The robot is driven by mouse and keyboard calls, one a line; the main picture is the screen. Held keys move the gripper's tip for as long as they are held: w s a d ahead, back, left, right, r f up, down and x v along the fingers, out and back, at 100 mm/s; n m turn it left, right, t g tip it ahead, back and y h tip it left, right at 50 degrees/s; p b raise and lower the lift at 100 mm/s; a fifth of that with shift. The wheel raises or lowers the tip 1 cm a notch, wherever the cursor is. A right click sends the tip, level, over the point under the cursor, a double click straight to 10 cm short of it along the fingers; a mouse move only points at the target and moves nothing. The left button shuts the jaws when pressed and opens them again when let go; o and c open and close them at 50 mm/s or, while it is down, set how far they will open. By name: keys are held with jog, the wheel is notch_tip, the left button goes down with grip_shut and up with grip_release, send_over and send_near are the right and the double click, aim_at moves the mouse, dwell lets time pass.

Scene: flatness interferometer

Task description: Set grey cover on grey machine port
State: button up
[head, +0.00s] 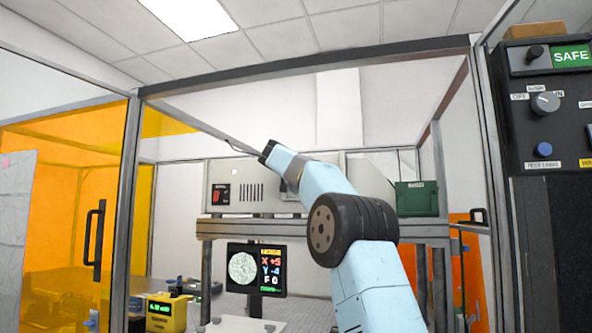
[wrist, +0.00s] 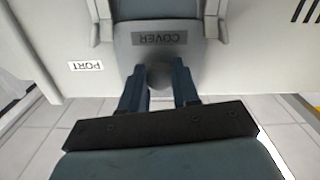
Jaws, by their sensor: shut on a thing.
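The grey cover (wrist: 160,55), with an upside-down "COVER" label, shows at the top middle of the wrist view. My gripper (wrist: 160,76) is shut on the cover's small grey knob, with one dark finger on each side. The cover is in front of the pale grey machine face (wrist: 255,65), between two grey brackets. A "PORT" label (wrist: 86,66) is on the face to the left. The port opening is hidden; I cannot tell whether the cover touches it. In the head view the grey machine (head: 232,176) stands on a shelf, and my arm hides the cover.
A metal frame with orange panels (head: 50,225) surrounds the bench. A green box (head: 416,198) stands right of the machine on the shelf (head: 216,229). A monitor (head: 257,269) and yellow instrument (head: 166,313) are below. A black control panel (head: 545,110) is at right.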

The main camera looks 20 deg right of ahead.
jog(key=shift+f, duration=0.75)
dwell(0.4)
jog(key=shift+f, duration=0.25)
grip_shut()
jog(key=shift+d+f, duration=0.1)
jog(key=shift+f, duration=0.35)
jog(key=shift+w, duration=0.15)
jog(key=shift+f, duration=0.2)
dwell(0.5)
jog(key=shift+f, duration=1.75)
dwell(1.2)
jog(key=o, duration=1)
grip_release()
jog(key=shift+o, duration=0.2)
jog(key=shift+s, duration=0.25)
jog(key=v, duration=1.3)
jog(key=shift+s+a, duration=0.15)
jog(key=shift+a, duration=0.2)
